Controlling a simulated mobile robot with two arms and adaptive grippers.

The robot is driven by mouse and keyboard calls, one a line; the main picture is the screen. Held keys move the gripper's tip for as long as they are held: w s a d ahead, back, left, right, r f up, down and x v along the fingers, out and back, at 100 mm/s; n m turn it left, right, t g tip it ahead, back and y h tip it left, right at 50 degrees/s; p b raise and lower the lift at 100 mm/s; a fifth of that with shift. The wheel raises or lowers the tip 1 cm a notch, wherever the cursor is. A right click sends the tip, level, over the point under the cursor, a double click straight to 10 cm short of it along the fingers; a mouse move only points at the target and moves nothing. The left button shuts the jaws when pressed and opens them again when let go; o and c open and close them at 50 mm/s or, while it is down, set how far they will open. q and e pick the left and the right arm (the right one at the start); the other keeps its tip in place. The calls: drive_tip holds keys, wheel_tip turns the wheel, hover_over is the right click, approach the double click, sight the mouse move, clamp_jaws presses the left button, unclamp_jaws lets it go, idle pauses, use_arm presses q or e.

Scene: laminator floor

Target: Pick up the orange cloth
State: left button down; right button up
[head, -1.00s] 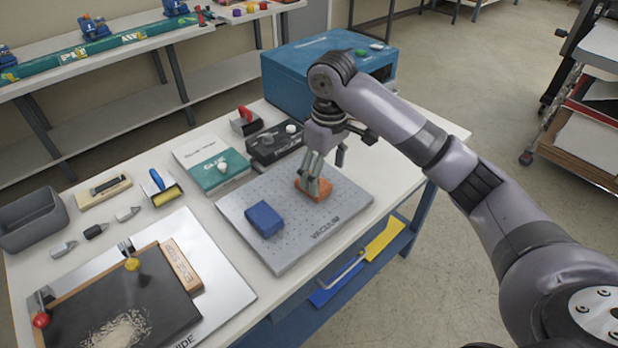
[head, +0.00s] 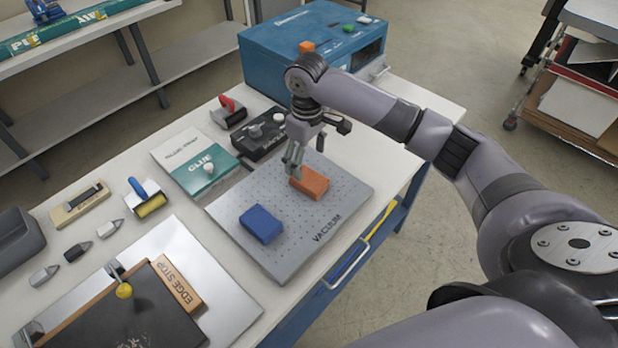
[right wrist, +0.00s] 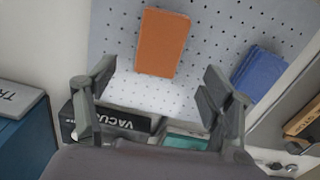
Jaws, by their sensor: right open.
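The orange cloth (head: 309,182), a folded block-like pad, lies on the grey perforated vacuum plate (head: 335,222). It also shows in the right wrist view (right wrist: 162,43), beyond and between the fingers. My right gripper (head: 293,166) is above the plate, just behind and to the left of the cloth in the head view. In the right wrist view its fingers (right wrist: 156,88) are spread wide with nothing between them. The cloth is fully visible and apart from the fingers. My left gripper is not in view.
A blue cloth (head: 262,224) lies on the same plate, left of the orange one. Behind are a black vacuum box (head: 258,137), a glue box (head: 196,168) and a large blue machine (head: 310,50). An edge stop (head: 178,286) lies at the front left.

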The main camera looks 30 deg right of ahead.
sight(307, 177)
wheel_tip(307, 177, down, 2)
drive_tip(key=shift+w+f, duration=0.1)
drive_tip(key=shift+f, duration=0.15)
drive_tip(key=shift+f+p, duration=0.3)
drive_tip(key=shift+p, duration=0.1)
wheel_tip(307, 177, down, 4)
drive_tip(key=shift+r+p, duration=0.15)
drive_tip(key=shift+p, duration=0.4)
drive_tip(key=shift+f, duration=0.4)
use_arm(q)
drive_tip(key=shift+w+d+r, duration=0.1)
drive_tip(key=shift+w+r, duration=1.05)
use_arm(e)
drive_tip(key=c, duration=1.2)
